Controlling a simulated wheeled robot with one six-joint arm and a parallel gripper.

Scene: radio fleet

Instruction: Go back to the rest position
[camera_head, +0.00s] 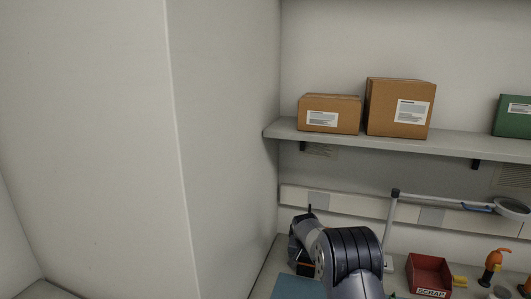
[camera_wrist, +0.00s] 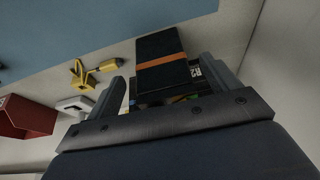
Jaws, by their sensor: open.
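My gripper (camera_wrist: 165,72) is open in the wrist view, with its two fingers spread apart. A dark block with an orange band (camera_wrist: 160,62) shows between and just beyond the fingertips. A gap shows on the right side of it; contact on the left cannot be told. Behind it, partly hidden by the gripper, are a white marking and small coloured parts. In the head view my arm bends down at the bottom centre and hides most of the gripper. A small dark and orange thing (camera_head: 305,268) shows beside the arm there.
A blue mat (camera_head: 296,288) lies on the bench. A wall (camera_head: 225,150) rises at left. Cardboard boxes (camera_head: 398,108) sit on the shelf (camera_head: 400,145) above.

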